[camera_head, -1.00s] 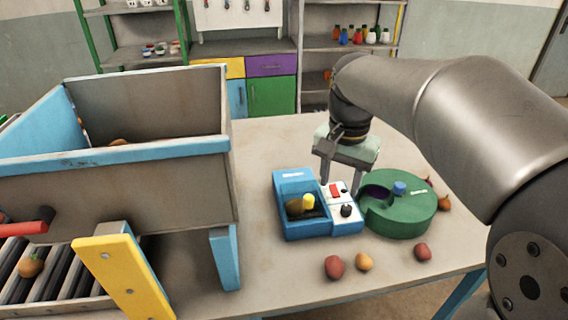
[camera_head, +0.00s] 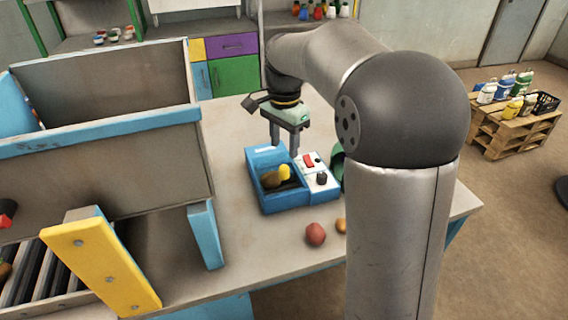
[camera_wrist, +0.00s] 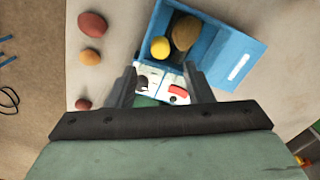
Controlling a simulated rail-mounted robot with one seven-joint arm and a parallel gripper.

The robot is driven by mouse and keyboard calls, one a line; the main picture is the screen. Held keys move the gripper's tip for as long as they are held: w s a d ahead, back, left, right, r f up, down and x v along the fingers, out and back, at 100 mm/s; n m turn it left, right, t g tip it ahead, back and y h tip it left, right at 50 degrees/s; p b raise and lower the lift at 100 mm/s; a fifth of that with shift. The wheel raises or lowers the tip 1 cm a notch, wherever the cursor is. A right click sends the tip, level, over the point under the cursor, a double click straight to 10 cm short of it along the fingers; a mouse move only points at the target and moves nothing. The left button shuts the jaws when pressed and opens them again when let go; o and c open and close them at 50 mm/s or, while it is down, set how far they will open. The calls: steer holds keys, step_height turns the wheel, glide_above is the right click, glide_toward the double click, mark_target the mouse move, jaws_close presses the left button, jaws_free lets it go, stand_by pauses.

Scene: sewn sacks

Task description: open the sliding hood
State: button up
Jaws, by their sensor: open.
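A blue box-shaped device (camera_head: 269,205) stands on the table, with a white panel (camera_head: 322,184) on its right side. The panel carries a red switch (camera_head: 309,160) and a black knob (camera_head: 321,177). A yellow round piece (camera_head: 285,172) and a brown lump (camera_head: 270,180) show in the device's open top. I cannot tell which part is the sliding hood. My gripper (camera_head: 284,150) is open and empty, pointing down behind the device. In the wrist view, the fingers of my gripper (camera_wrist: 160,72) are apart, with the white panel (camera_wrist: 156,72) showing between them.
A large grey hopper with a blue rim (camera_head: 100,130) stands at the left. A green round object (camera_head: 337,168) is mostly hidden by my arm. A red vegetable (camera_head: 316,234) and an orange one (camera_head: 341,226) lie at the table's front. A pallet (camera_head: 510,130) with bottles stands at right.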

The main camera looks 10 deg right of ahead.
mark_target(284, 167)
step_height(284, 167, down, 7)
stand_by(0.3)
